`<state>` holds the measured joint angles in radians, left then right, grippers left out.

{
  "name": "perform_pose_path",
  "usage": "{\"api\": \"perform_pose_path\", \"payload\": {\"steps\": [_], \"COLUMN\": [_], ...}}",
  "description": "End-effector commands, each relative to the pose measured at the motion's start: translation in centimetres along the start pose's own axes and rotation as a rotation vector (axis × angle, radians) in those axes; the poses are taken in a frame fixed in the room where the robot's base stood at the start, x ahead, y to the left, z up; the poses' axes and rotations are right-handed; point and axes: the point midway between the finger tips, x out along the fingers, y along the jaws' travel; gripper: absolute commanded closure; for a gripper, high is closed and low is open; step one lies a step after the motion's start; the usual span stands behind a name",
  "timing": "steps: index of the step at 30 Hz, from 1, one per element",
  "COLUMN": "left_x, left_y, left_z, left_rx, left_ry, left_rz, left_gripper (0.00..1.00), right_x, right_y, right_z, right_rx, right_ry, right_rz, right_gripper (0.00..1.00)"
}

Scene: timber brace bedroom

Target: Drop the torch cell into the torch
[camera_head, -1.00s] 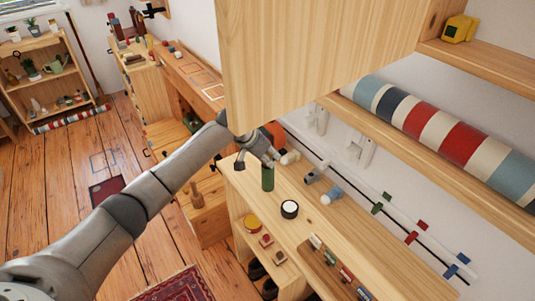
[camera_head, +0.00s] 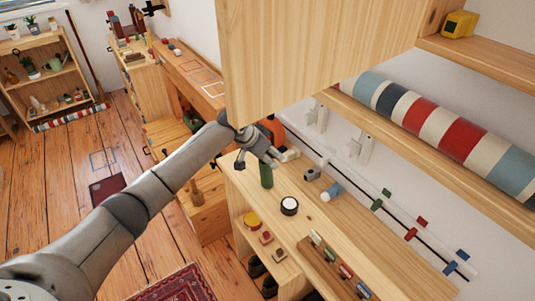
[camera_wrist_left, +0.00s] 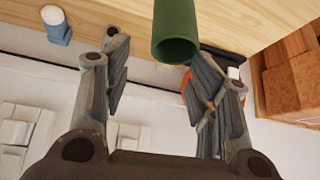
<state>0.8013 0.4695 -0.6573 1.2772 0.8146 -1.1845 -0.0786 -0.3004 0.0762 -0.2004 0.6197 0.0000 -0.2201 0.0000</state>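The torch appears to be the upright green tube (camera_head: 266,174) on the wooden shelf unit's top. In the left wrist view its round open mouth (camera_wrist_left: 175,50) faces the camera, and its inside looks dark green. My left gripper (camera_head: 256,160) is just above and beside the tube, its fingers spread apart with nothing seen between them. In the left wrist view the tube's mouth is near the right finger. I cannot identify the torch cell for sure. My right gripper is not in view.
A black round jar with a white top (camera_head: 289,205) and a grey fitting (camera_head: 312,174) are on the shelf top (camera_head: 325,225). A wooden cabinet (camera_head: 320,60) hangs close above the arm. A striped roll (camera_head: 460,143) lies on the wall shelf at right.

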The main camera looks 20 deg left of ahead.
Motion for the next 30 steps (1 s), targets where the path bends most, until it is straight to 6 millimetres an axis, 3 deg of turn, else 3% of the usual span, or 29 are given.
{"api": "perform_pose_path", "payload": {"steps": [11, 24, 30], "left_x": [-0.8, -9.1, -11.5], "left_y": [-0.1, 0.0, 0.0], "left_z": [0.2, 0.1, 0.0], "left_rx": [0.0, 0.002, 0.0], "left_ry": [-0.004, 0.0, 0.0], "left_rz": [0.0, -0.002, -0.001], "left_gripper": [0.47, 0.47, 0.47], "right_x": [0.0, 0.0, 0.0], "right_y": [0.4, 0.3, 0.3], "right_z": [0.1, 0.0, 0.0], "right_rx": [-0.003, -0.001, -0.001], "right_ry": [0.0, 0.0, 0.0], "right_rz": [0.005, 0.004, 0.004], "right_gripper": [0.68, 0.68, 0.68]}}
